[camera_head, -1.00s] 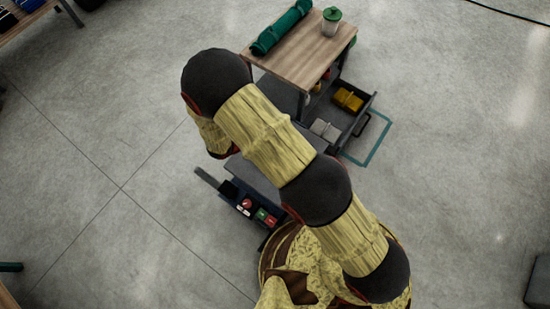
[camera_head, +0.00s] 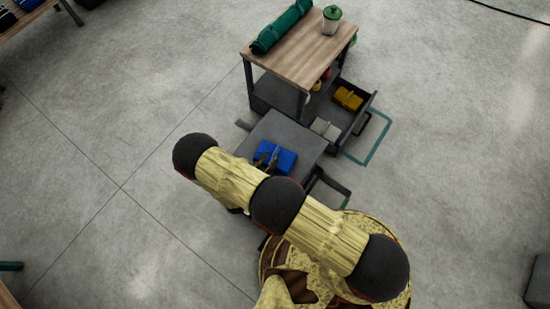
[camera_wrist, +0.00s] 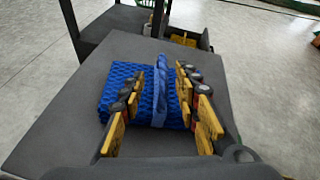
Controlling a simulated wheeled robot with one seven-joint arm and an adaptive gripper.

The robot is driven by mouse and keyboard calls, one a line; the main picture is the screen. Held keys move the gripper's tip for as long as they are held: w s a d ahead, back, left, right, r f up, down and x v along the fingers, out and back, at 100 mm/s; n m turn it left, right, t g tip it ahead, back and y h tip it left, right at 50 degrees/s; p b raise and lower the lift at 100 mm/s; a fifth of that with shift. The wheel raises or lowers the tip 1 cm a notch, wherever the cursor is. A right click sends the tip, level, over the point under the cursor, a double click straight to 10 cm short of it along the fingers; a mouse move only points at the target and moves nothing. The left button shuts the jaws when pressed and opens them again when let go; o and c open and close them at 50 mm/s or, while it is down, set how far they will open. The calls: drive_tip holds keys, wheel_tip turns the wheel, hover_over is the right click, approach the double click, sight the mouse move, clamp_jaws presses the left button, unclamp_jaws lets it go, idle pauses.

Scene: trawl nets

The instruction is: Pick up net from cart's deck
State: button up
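The net is a folded blue bundle with a raised blue band across it (camera_wrist: 130,88). It lies on the cart's dark grey deck (camera_wrist: 60,120). In the head view the net (camera_head: 287,160) shows on the deck (camera_head: 290,130), partly covered by my gripper (camera_head: 268,156). In the wrist view my gripper's yellow and black fingers (camera_wrist: 168,105) stand apart, one on each side of the band, down at the net. There is a gap between the band and the right finger. Whether the left finger touches the band I cannot tell.
A wood-topped table (camera_head: 290,65) stands just behind the cart, with a green roll (camera_head: 282,26) and a green-lidded jar (camera_head: 331,20) on it. Its open drawer (camera_head: 362,110) juts out to the right, holding yellow items.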

sight(275, 152)
drive_tip(key=b+x, duration=0.2)
drive_tip(key=x, duration=0.2)
drive_tip(key=shift+w+d, duration=0.25)
drive_tip(key=shift+d, duration=0.1)
drive_tip(key=shift+c, duration=0.4)
drive_tip(key=c, duration=0.7)
clamp_jaws()
